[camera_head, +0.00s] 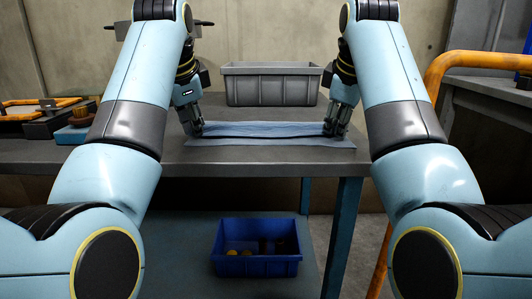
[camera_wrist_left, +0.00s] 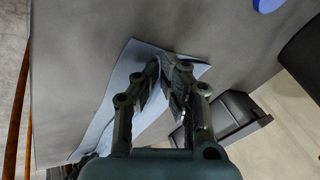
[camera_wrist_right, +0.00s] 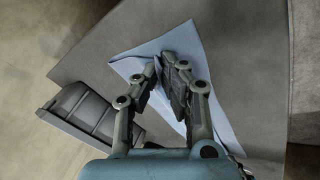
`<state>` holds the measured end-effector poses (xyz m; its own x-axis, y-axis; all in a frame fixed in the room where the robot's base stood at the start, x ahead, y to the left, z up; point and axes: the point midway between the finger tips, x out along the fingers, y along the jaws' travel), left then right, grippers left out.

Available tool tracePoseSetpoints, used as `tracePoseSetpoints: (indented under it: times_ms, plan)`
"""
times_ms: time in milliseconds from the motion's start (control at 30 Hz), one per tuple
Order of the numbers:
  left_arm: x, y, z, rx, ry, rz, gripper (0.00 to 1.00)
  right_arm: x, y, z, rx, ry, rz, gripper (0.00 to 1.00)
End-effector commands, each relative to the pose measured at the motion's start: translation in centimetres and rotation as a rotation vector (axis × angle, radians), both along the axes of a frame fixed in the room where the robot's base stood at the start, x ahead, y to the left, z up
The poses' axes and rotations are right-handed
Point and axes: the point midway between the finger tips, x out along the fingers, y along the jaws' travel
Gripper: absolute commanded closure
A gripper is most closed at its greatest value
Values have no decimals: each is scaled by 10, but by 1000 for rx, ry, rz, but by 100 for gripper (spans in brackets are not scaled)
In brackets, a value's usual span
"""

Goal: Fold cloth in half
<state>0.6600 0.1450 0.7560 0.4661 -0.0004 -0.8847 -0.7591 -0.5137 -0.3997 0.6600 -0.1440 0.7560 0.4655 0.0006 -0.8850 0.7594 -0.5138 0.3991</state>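A light blue cloth (camera_head: 262,142) lies on the grey table near its front edge, spread between my two grippers. A strip of it stretches between them, with a dark gap or shadow line along it. My left gripper (camera_head: 194,129) is at the cloth's left end, fingers pointing down. In the left wrist view its fingertips (camera_wrist_left: 164,66) come together with cloth (camera_wrist_left: 143,52) between them. My right gripper (camera_head: 336,129) is at the right end. In the right wrist view its fingertips (camera_wrist_right: 164,64) also close together on cloth (camera_wrist_right: 183,38). The fingers hide the pinched parts.
A grey bin (camera_head: 271,85) stands on the table just behind the cloth. Tools and a blue item (camera_head: 76,134) lie at the left. A blue crate (camera_head: 256,264) with several small parts sits on the lower shelf. An orange rail (camera_head: 432,90) stands at the right.

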Motion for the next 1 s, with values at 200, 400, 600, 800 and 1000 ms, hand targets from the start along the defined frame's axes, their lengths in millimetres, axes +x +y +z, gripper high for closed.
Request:
tracePoseSetpoints:
  times_ms: [200,400,600,800,1000]
  plan:
    - [0,3,-1,6,-16,7,100,0,-3,0,-5,-17,-7,100]
    - [0,2,-1,5,-16,6,85,0,-3,0,-5,-16,-6,85]
    - [0,1,-1,1,-15,4,59,0,-1,-1,-2,-15,-4,59]
    - [-1,0,-1,0,-13,2,58,0,-1,-1,0,-14,-2,58]
    - [-2,0,22,-1,-18,3,58,-2,0,22,0,-18,-2,58]
